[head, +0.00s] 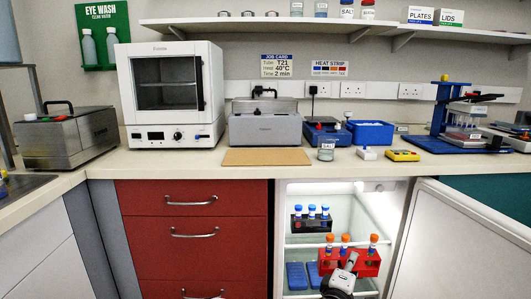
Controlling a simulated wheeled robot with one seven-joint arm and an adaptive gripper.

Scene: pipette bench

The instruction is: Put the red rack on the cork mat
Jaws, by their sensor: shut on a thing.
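The red rack (369,265) is in the lower part of the open fridge and holds orange-capped tubes (374,241). My gripper (349,264) is shut on the front of the red rack, and partly hides its middle. Whether the rack touches the shelf under it I cannot tell. The cork mat (266,157) lies flat and bare on the counter, up and to the left of the fridge, in front of a grey metal lidded bath (265,130).
A black rack with blue-capped tubes (311,223) stands on a fridge shelf above the red rack. Blue trays (297,276) lie low at left. The fridge door (462,245) stands open to the right. A jar (326,152) stands right of the mat.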

